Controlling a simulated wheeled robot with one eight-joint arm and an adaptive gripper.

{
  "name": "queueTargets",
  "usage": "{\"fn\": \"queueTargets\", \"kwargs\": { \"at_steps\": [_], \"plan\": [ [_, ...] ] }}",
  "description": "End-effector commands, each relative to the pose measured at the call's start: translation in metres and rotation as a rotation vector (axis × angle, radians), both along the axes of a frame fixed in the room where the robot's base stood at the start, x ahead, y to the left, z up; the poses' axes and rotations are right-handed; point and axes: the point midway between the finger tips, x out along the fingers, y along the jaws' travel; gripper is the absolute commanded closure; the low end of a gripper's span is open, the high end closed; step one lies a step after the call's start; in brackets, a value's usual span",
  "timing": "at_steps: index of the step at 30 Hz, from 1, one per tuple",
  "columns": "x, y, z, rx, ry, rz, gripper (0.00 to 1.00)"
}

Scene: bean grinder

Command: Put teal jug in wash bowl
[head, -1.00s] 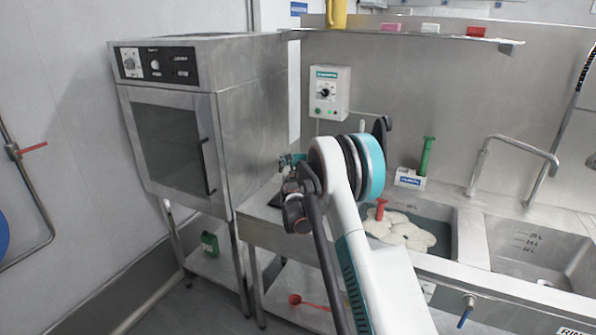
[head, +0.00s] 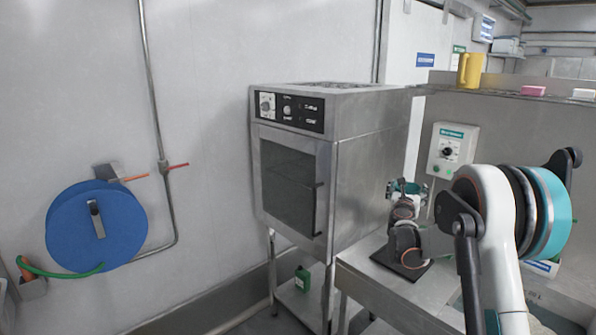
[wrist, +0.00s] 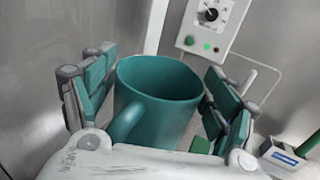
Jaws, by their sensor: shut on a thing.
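The teal jug (wrist: 160,95) stands upright between the fingers of my gripper (head: 404,187), its open mouth up and its handle toward the wrist camera. The gripper is shut on it, with teal-padded fingers on the left and right of the jug in the wrist view. In the head view the gripper is small, beside the oven's right side and above the steel counter, and I cannot tell the jug from the teal pads there. The wash bowl is hardly in the head view, hidden behind my arm and cut off at the lower right.
A steel oven (head: 291,190) on legs stands left of the gripper. A control box (head: 452,150) with a dial is on the wall behind. The steel counter (head: 385,290) has a dark mat (head: 402,264). A yellow jug (head: 470,70) stands on the shelf. A blue hose reel (head: 75,228) hangs at left.

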Motion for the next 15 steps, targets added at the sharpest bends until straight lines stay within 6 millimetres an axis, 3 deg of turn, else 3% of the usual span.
{"fn": "queueTargets", "kwargs": {
  "at_steps": [5, 9, 15],
  "plan": [
    [-0.041, 0.077, -0.016, 0.0, 0.0, 0.138, 0.6],
    [-0.086, 0.137, -0.027, 0.0, 0.0, 0.257, 0.6],
    [-0.148, 0.202, -0.036, 0.0, 0.0, 0.394, 0.6]
  ]
}}
